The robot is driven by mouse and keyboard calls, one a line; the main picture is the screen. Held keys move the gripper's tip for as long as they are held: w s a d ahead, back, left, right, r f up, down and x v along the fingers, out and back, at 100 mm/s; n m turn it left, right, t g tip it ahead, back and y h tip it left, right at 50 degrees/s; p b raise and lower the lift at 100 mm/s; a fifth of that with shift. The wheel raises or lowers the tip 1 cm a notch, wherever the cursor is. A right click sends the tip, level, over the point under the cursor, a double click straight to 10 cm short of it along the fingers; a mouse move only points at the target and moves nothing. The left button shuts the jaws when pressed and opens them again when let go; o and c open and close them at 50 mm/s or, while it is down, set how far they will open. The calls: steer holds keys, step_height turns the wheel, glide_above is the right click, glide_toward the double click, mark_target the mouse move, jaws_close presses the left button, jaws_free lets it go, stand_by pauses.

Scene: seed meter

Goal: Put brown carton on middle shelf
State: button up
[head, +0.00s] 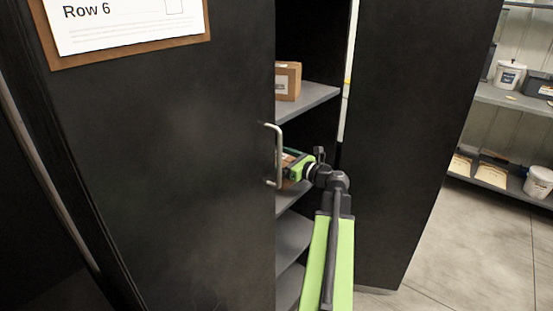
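A brown carton (288,81) with a pale label stands on an upper grey shelf (312,101) inside the dark cabinet, partly hidden by the door at left. My gripper (288,164) reaches into the cabinet opening below that shelf, close to the door's metal handle (277,156). Its fingertips are largely hidden by the door edge and handle. A small brown patch shows beside the fingers, but I cannot tell if it is a held thing. More grey shelves (292,235) show lower down, their left parts hidden by the door.
The dark door (190,170) stands partly open at left, bearing a "Row 6" sign (125,22). A dark panel (415,140) stands right of the opening. Farther right, shelving (515,101) holds tubs and packets. The concrete floor (470,255) at lower right is clear.

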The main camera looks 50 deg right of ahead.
steer(key=shift+s+r, duration=0.15)
steer(key=shift+s, duration=0.1)
steer(key=s+d, duration=0.1)
steer(key=s, duration=1)
steer(key=shift+s, duration=0.25)
